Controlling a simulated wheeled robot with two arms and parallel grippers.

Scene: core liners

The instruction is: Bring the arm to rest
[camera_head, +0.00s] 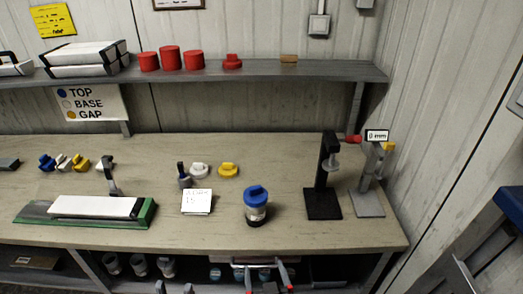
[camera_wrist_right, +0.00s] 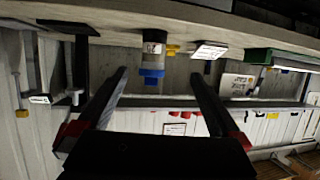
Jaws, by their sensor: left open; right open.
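My right gripper (camera_head: 266,272) is at the bottom of the head view, in front of the bench's front edge. Its two fingers stand apart with nothing between them. The right wrist view is upside down and shows the same open fingers (camera_wrist_right: 157,78), with the bench beyond them. A clear liner with a blue cap (camera_head: 256,196) stands upright on the bench, apart from both grippers. It also shows in the right wrist view (camera_wrist_right: 152,58).
A shelf (camera_head: 210,76) with red caps runs behind. Below the bench, a lower shelf holds several jars (camera_head: 139,264). A wall closes the right side.

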